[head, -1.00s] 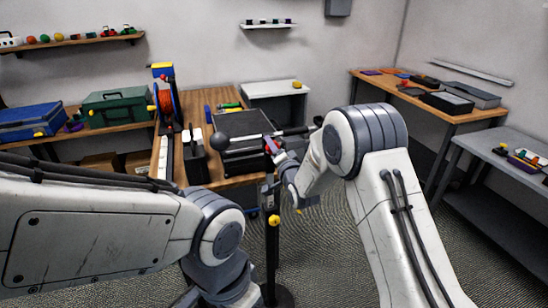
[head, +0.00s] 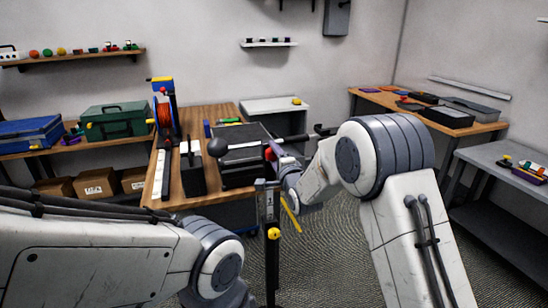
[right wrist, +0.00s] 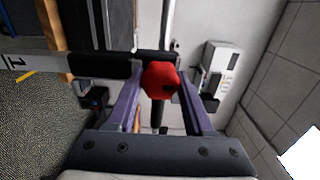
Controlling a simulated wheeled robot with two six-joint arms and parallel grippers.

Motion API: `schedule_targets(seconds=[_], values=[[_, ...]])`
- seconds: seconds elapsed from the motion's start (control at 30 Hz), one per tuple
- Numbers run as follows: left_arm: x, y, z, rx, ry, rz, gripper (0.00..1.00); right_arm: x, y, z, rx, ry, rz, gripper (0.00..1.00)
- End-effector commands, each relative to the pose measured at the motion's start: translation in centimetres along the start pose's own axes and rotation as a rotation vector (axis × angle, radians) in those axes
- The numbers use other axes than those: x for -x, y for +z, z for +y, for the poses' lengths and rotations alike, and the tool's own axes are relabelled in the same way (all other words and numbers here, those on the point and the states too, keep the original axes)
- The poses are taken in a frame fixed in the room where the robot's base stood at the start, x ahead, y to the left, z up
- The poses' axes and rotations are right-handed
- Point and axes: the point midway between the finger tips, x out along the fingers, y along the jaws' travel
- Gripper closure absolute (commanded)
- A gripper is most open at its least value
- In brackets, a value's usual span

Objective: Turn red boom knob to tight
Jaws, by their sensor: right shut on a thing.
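The red boom knob (right wrist: 160,80) sits between the two purple fingers of my right gripper (right wrist: 160,88) in the right wrist view. The gripper is shut on its sides. In the head view the red knob (head: 270,153) shows small, partly covered by my right gripper (head: 277,154). The knob's tight mark cannot be made out. My left gripper is out of view.
A yellow knob (head: 273,233) is on the stand below the boom. A grey side table (head: 500,165) stands at the right. Floor is clear between.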

Motion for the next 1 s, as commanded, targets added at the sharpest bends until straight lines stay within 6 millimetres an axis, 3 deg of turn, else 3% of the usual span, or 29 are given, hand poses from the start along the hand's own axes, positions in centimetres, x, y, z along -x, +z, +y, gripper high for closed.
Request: schedule_targets(seconds=[0.37, 0.4, 0.47, 1.0], values=[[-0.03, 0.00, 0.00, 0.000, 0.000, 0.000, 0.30, 0.00, -0.18, 0.02, -0.008, 0.001, 0.004, 1.00], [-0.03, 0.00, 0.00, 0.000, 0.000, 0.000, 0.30, 0.00, -0.18, 0.02, -0.008, 0.001, 0.004, 0.40], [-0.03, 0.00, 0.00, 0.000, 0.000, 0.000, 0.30, 0.00, -0.16, 0.02, -0.007, 0.001, 0.004, 0.20], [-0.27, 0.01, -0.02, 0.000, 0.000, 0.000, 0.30, 0.17, 0.41, 0.52, -0.006, 0.010, -0.005, 0.20]])
